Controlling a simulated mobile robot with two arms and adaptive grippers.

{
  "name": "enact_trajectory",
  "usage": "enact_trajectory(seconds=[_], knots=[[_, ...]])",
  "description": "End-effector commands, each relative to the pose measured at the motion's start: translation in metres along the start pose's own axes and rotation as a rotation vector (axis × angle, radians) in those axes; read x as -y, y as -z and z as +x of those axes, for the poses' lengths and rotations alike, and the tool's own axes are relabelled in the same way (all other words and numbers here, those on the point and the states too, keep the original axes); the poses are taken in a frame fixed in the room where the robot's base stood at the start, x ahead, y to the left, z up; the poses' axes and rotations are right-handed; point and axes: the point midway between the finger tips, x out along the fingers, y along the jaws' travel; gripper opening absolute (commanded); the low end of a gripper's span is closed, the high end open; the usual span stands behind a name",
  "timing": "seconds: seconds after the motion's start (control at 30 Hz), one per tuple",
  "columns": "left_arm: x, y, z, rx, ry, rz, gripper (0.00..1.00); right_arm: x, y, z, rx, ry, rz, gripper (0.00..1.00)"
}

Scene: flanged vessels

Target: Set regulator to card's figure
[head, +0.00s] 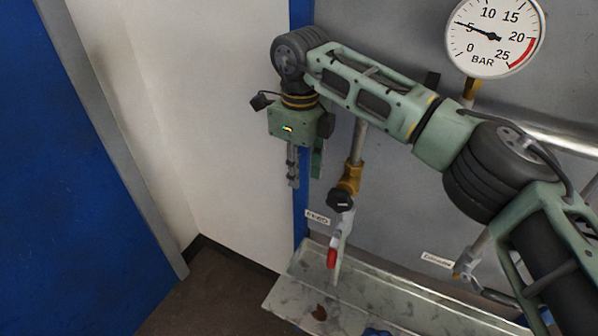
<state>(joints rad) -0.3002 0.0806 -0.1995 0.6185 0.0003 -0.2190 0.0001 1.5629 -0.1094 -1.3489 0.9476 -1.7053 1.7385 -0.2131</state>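A round white gauge (496,38) marked BAR is at the upper right; its black needle points at about 5. A red band covers roughly 20 to 25. A brass fitting (350,178) with a black knob (340,200) sits on a pipe at the centre; I cannot tell for sure that it is the regulator. My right gripper (304,172) points down, left of the brass fitting and apart from it. Its two fingers look spread with nothing between them. No card with a readable figure shows. My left gripper is out of view.
A red-tipped lever (332,258) hangs below the knob. Small labels (317,217) (437,260) are on the grey panel, with another valve (466,264) at the lower right. A metal tray (375,292) runs below. A blue surface (75,200) fills the left.

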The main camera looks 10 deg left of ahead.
Motion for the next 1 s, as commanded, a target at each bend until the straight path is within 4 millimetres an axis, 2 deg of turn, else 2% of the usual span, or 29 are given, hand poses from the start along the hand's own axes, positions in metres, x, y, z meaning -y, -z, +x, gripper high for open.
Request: enact_trajectory(seconds=[0.3, 0.5, 0.7, 1.0], knots=[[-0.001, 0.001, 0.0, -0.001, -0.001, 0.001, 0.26, 0.001, -0.001, -0.068, 0.003, 0.005, 0.0, 0.26], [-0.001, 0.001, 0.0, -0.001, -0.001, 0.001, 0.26, 0.0, -0.001, -0.098, 0.002, 0.003, 0.0, 0.26], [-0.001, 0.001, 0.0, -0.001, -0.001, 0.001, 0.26, 0.0, -0.001, -0.109, 0.001, 0.0, -0.001, 0.26], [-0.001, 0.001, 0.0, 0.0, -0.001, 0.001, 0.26, -0.001, -0.002, -0.108, 0.005, -0.003, -0.004, 0.26]])
